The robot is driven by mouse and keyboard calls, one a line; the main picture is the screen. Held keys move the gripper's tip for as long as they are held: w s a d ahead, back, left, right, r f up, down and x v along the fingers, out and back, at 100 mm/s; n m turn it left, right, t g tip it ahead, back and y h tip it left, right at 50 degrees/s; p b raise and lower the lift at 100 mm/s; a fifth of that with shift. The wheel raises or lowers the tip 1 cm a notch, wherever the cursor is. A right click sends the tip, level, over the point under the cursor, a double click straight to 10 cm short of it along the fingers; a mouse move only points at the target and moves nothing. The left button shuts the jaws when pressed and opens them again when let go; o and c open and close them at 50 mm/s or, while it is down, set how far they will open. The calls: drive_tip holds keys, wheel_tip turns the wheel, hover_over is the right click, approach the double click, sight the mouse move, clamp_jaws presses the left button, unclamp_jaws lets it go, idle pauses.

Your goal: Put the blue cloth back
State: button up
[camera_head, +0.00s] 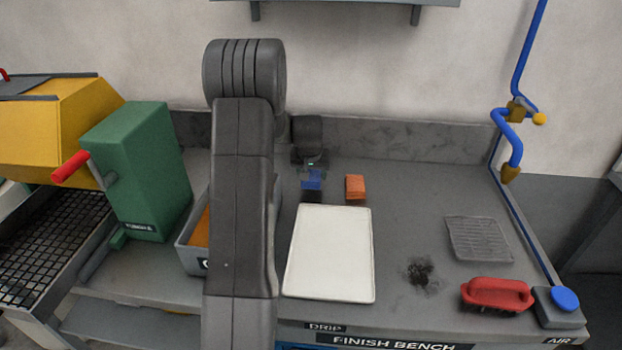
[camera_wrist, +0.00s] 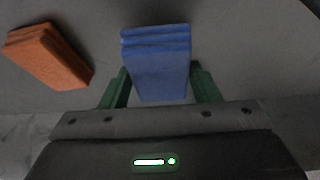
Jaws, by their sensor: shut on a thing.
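The blue cloth (camera_wrist: 158,62) is a folded block between the two green fingers of my gripper (camera_wrist: 160,88) in the wrist view. My gripper is shut on it. In the head view the blue cloth (camera_head: 312,179) shows small below my wrist, at the back of the bench behind the white tray, with a dark patch just in front of it. An orange folded cloth (camera_head: 355,188) lies just right of it, apart from it. The orange cloth also shows at the upper left in the wrist view (camera_wrist: 48,56). I cannot tell whether the blue cloth touches the bench.
A white tray (camera_head: 330,252) lies in front of the cloths. My arm partly hides a grey bin (camera_head: 192,255) with orange contents. A green machine (camera_head: 140,170) stands left. A red brush (camera_head: 497,295), a dark smudge and a grey mesh pad (camera_head: 479,239) lie right. The back right is clear.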

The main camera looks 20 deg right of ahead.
drive_tip(key=shift+f, duration=1.25)
drive_tip(key=shift+f, duration=0.2)
drive_tip(key=o, duration=1)
drive_tip(key=shift+r, duration=0.1)
drive_tip(key=shift+r, duration=0.4)
drive_tip(key=v, duration=1.1)
drive_tip(key=shift+s+a+r+b, duration=0.15)
drive_tip(key=shift+r+b, duration=0.1)
drive_tip(key=shift+b, duration=0.15)
